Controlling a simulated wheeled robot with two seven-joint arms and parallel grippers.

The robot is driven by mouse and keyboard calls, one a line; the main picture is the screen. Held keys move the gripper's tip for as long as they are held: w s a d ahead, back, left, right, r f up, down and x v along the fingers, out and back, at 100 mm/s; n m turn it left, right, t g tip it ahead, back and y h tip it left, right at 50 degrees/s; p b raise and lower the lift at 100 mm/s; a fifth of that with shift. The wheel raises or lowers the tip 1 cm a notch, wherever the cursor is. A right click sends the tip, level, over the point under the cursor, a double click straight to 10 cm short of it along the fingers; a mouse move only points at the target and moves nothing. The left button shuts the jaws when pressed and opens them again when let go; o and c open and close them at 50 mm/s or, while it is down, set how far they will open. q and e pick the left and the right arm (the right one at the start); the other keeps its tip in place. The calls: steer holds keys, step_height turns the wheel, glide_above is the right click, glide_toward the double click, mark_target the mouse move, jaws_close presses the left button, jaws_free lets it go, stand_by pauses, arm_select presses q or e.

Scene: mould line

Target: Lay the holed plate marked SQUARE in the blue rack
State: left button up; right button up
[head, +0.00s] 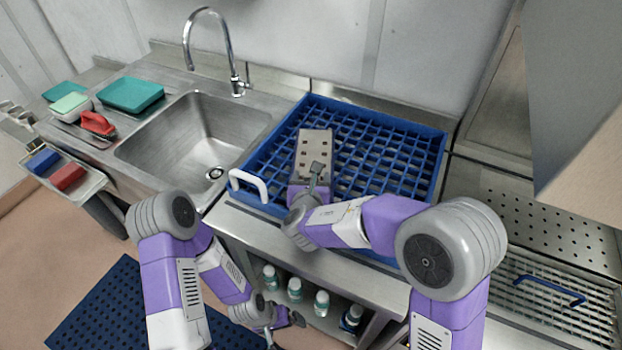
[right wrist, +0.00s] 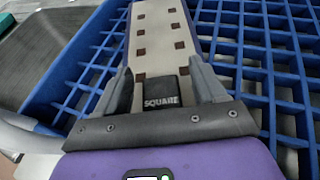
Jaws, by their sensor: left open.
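The holed plate (head: 315,143) is pale metal with dark square holes and lies over the blue rack (head: 422,130), along its near left part. It also shows in the right wrist view (right wrist: 160,35), with a black block (right wrist: 161,91) lettered SQUARE at its near end. My right gripper (right wrist: 162,80) is at that end, its fingers apart on either side of the block with gaps beside it. In the head view that gripper is mostly hidden by its wrist. My left gripper (head: 286,324) is open and empty, low in front of the bench shelf.
A steel sink (head: 200,140) with a tall tap (head: 212,40) is left of the rack. A white handle (head: 249,184) stands at the rack's left edge. Several bottles (head: 295,290) stand on the shelf below. A perforated steel surface (head: 540,225) is at the right.

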steer(key=p+v, duration=0.1)
steer(key=v, duration=1.1)
stand_by(0.4)
